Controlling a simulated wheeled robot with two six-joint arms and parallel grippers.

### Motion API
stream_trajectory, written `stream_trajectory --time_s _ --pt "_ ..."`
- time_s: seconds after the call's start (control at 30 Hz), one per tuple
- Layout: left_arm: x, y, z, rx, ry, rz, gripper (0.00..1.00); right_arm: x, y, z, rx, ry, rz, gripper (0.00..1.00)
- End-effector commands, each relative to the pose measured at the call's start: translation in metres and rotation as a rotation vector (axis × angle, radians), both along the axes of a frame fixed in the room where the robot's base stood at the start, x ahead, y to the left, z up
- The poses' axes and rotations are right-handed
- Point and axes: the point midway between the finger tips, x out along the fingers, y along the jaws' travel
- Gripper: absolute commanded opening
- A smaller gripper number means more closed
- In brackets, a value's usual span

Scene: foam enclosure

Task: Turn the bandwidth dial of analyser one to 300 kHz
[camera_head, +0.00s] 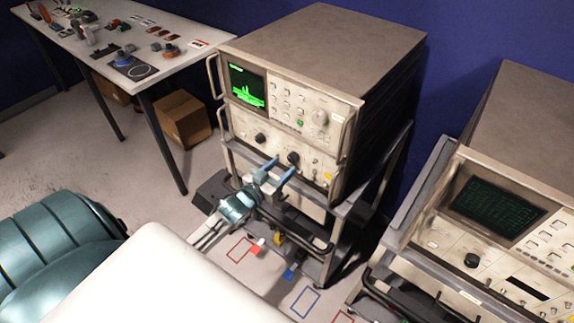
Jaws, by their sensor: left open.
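An analyser (345,115) with a green trace on its lit screen stands on a cart at the centre. Its lower panel carries two black dials: a left dial (260,138) and a right dial (293,158). I cannot read their labels or settings. My left gripper (281,166) is open in front of the lower panel, its blue-tipped fingers pointing at the panel just below and left of the right dial. I cannot tell whether a finger touches anything. My right gripper is not in view. A second analyser (520,225) with a darker screen stands at the right.
A white table (185,28) with several small parts stands at the back left, a cardboard box (183,118) beneath it. The analyser's cart (380,185) has a frame and a lower rail near my arm. Red and blue outlines mark the floor.

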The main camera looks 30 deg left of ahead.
Motion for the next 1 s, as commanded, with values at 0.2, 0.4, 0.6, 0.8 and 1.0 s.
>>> stream_trajectory --time_s 0.2,0.4,0.6,0.8,1.0 --pt "0.019 0.0 0.004 0.0 -0.002 0.007 0.52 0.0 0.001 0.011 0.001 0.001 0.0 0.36" --pt "0.03 -0.001 0.002 -0.001 -0.001 0.005 0.52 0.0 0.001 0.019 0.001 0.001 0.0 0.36" --pt "0.033 -0.002 0.0 0.0 -0.001 0.004 0.52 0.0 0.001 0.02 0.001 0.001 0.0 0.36" --pt "0.033 -0.002 0.0 0.0 -0.001 0.003 0.52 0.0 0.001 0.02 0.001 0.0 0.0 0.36" --pt "0.033 -0.002 0.0 0.0 -0.001 0.003 0.19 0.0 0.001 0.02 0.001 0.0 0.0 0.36"
